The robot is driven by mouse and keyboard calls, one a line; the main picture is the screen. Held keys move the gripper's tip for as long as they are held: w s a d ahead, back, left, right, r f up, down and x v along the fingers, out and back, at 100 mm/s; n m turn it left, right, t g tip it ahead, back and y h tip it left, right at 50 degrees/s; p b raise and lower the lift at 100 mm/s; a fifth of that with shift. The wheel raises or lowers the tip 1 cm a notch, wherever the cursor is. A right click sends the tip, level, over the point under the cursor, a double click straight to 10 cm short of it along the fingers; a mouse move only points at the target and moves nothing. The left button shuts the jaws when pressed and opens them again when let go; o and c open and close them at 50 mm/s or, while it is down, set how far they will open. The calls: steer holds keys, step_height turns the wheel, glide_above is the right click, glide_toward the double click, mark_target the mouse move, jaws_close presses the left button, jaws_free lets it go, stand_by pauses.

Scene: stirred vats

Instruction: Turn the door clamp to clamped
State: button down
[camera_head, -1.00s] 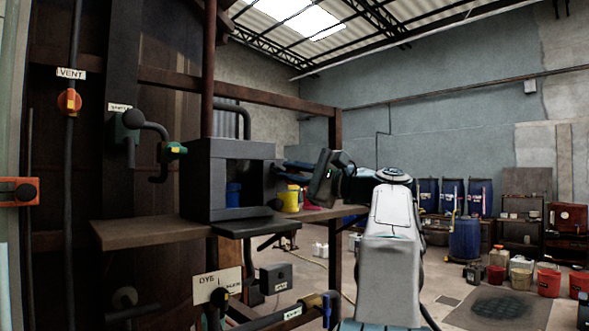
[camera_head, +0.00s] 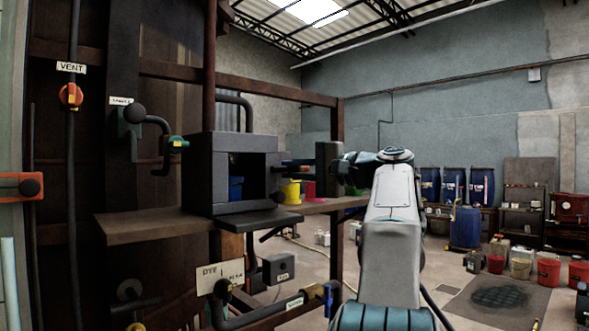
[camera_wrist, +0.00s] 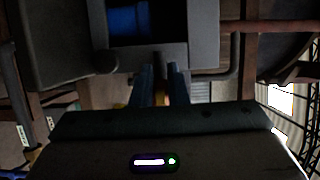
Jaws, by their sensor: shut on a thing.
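A dark grey box (camera_head: 198,175) with an open front stands on a brown shelf. Through its opening I see a blue vessel (camera_head: 236,188), which also shows in the wrist view (camera_wrist: 128,20). My gripper (camera_head: 283,167) reaches in from the right at the box's right side. In the wrist view my fingers (camera_wrist: 160,80) are shut on a narrow dark part at the box's edge, which appears to be the door clamp (camera_wrist: 158,60). The fingers and the dark shade hide most of the clamp, so I cannot tell its exact angle.
A dark flat plate (camera_head: 262,220) juts out below the box opening. A yellow container (camera_head: 292,190) and a red one (camera_head: 309,188) are behind my gripper. Valves and pipes line the dark wall at left. Blue drums (camera_head: 453,186) and buckets stand at the far right.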

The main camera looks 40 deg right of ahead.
steer(key=shift+d+f, duration=0.1)
steer(key=c, duration=1.6)
jaws_free()
steer(key=shift+c, duration=0.2)
steer(key=shift+o, duration=1)
steer(key=shift+w+d, duration=0.15)
steer(key=shift+d, duration=0.05)
steer(key=shift+a, duration=0.1)
steer(key=shift+a, duration=0.1)
steer(key=v, duration=1.4)
steer(key=shift+b, duration=0.45)
